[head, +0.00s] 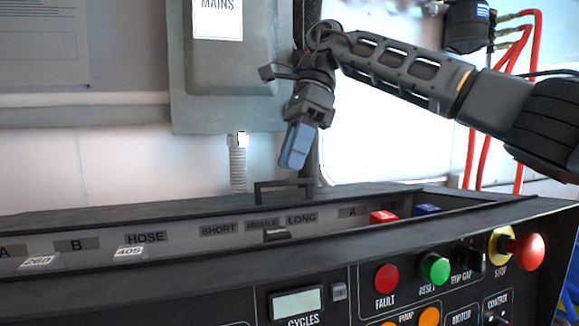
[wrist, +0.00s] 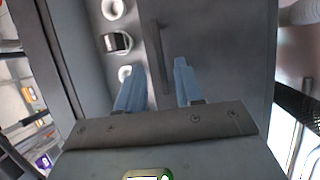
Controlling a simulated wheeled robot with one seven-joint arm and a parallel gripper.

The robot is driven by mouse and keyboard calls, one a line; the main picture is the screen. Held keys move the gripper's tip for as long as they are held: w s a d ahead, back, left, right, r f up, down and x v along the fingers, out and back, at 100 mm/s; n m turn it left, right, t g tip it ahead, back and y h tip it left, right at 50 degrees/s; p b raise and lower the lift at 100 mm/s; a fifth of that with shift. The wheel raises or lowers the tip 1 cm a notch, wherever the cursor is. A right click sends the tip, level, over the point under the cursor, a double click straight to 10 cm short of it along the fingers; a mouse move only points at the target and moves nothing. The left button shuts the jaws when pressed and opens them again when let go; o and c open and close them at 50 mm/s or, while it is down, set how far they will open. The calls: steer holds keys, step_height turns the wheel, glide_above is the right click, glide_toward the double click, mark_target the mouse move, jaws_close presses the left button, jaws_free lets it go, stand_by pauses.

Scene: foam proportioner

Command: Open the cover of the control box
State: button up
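The control box (head: 200,290) is a black console with a sloped front. Along its back lies a long dark cover (head: 130,212) carrying a black bracket handle (head: 283,184). A labelled strip shows just in front of the cover; I cannot tell how far the cover is open. My gripper (head: 293,165) points down with blue fingers, just above the handle and apart from it. In the wrist view the fingers (wrist: 158,85) are spread with nothing gripped. The handle (wrist: 160,55) shows as a dark bar beyond and between them, over the grey cover (wrist: 215,35).
A grey wall box marked MAINS (head: 228,75) hangs close behind my gripper, with a conduit (head: 238,165) below. The front panel carries red and green buttons and a red stop knob (head: 524,250). Red cables (head: 520,100) hang at the right.

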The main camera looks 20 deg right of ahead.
steer(key=shift+v, duration=2.75)
steer(key=shift+s, duration=0.1)
